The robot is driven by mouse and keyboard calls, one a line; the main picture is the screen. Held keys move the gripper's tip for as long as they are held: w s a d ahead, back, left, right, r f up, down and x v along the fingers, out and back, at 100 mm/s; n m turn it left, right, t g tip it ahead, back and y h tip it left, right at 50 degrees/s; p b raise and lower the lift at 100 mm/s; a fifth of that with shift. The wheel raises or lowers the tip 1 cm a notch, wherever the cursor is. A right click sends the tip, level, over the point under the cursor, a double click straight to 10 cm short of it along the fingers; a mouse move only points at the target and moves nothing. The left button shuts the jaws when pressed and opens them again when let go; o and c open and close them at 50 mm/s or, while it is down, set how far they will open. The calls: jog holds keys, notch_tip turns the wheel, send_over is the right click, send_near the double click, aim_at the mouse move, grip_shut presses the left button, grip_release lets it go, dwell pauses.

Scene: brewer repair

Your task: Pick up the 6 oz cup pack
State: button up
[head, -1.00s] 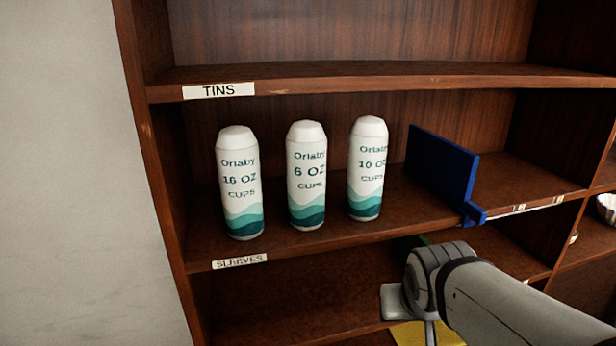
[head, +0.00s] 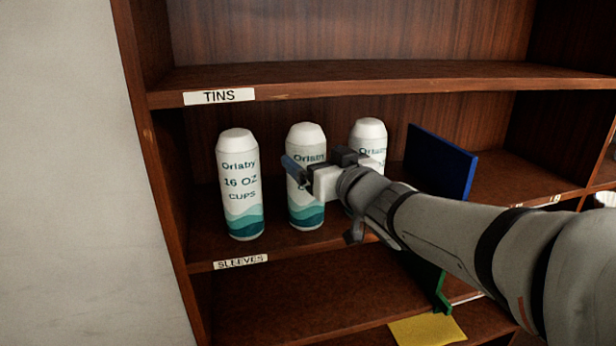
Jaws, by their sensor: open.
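The 6 oz cup pack (head: 306,212) stands upright in the middle of three white packs with teal wave bands on the shelf labelled SLEEVES. My gripper (head: 298,172) is open, in front of this pack in the head view, and covers most of its print. I cannot tell whether the fingers touch it. The 16 oz cup pack (head: 241,190) stands to its left. The 10 oz cup pack (head: 369,135) stands to its right, partly hidden behind my gripper and arm.
A blue upright divider (head: 440,160) stands right of the packs. The shelf board labelled TINS (head: 350,85) runs above them. Below, a green piece (head: 437,292) and a yellow sheet (head: 428,330) show. The shelf's left side wall (head: 160,170) is near the 16 oz pack.

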jog(key=x, duration=0.5)
jog(key=shift+p, duration=0.3)
jog(key=shift+r, duration=0.1)
jog(key=c, duration=1.6)
jog(key=shift+c, duration=0.2)
